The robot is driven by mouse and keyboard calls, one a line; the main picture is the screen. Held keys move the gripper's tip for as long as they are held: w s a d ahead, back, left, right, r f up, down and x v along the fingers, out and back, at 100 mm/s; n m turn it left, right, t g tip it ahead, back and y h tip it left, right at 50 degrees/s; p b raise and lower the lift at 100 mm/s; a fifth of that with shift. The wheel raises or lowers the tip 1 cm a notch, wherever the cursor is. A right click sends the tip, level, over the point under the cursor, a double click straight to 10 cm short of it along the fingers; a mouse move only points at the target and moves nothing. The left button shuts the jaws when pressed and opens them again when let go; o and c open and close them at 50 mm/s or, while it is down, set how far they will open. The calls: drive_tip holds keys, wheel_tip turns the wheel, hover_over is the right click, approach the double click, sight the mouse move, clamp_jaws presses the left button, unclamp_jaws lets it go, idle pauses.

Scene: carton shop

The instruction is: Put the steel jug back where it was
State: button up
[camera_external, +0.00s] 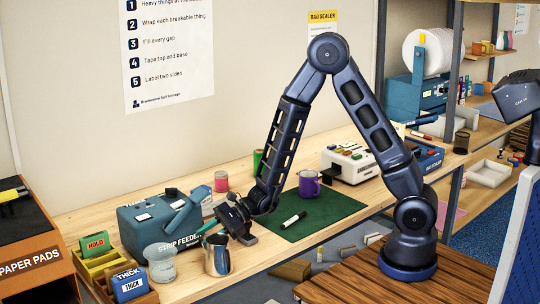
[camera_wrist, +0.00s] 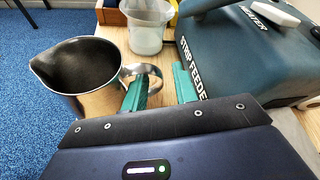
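The steel jug (camera_external: 217,258) stands upright at the front edge of the bench, right of the strip feeder. In the wrist view the jug (camera_wrist: 82,75) is at the left, its dark mouth open and its spout to the left. Its handle (camera_wrist: 157,75) points right, towards my fingers. My gripper (camera_external: 212,229) is just above and behind the jug. In the wrist view its two teal fingertips (camera_wrist: 160,90) are apart. The left finger overlaps the handle's loop and the handle's outer curve shows between the fingers. I cannot tell whether they touch it.
The blue strip feeder (camera_external: 155,225) stands close behind, with a translucent tub (camera_external: 160,262) at its front. Boxes of pads (camera_external: 128,285) are at the left. A green mat (camera_external: 310,212) with a marker (camera_external: 293,220) lies right of my gripper; a purple mug (camera_external: 309,184) stands at its back edge.

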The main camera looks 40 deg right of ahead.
drive_tip(key=s+d+r+n+g+h, duration=0.1)
drive_tip(key=s+d+r+n+g, duration=0.1)
drive_tip(key=s+d+r+n, duration=0.55)
drive_tip(key=s+d+r+n+g+h, duration=0.1)
drive_tip(key=s+d+r+n+h, duration=0.1)
drive_tip(key=d+r, duration=0.95)
drive_tip(key=s+d+r+n+t+h, duration=0.1)
drive_tip(key=s+d+r+n+h, duration=0.1)
drive_tip(key=d, duration=0.7)
drive_tip(key=s+d+r+n+t+h, duration=0.2)
drive_tip(key=d+h, duration=0.3)
drive_tip(key=d, duration=0.5)
drive_tip(key=s+d+r+n+t+h, duration=0.2)
drive_tip(key=s+d+h, duration=0.1)
drive_tip(key=d, duration=0.7)
drive_tip(key=shift+s+d+r+h, duration=0.3)
drive_tip(key=shift+s+h, duration=0.1)
drive_tip(key=shift+s, duration=0.2)
